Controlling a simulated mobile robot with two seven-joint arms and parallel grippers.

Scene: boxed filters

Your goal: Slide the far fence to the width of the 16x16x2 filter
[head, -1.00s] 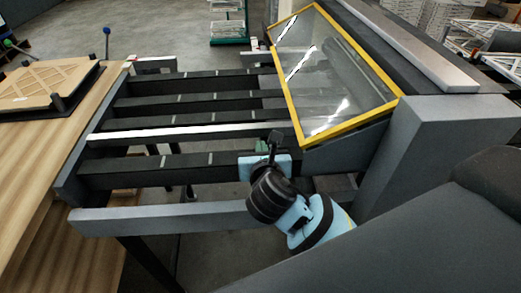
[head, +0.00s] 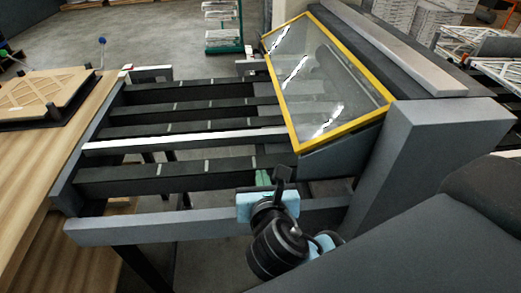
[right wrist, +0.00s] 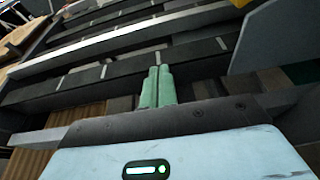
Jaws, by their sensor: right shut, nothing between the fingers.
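A long bar with a bright silver top (head: 185,139) runs left to right across the machine bed, among dark slats (head: 150,178) with pale tick marks. I cannot tell for sure which part is the far fence; a short grey bar (head: 150,74) stands at the bed's far left edge. My right gripper (head: 263,178) is over the near part of the bed, by the near grey rail (head: 130,229), apart from the silver-topped bar. Its green fingers (right wrist: 158,86) are together and empty in the right wrist view. My left gripper is out of view.
A yellow-framed clear guard (head: 330,85) slopes over the bed's right end, beside a grey housing (head: 425,130). Open gaps lie between the slats.

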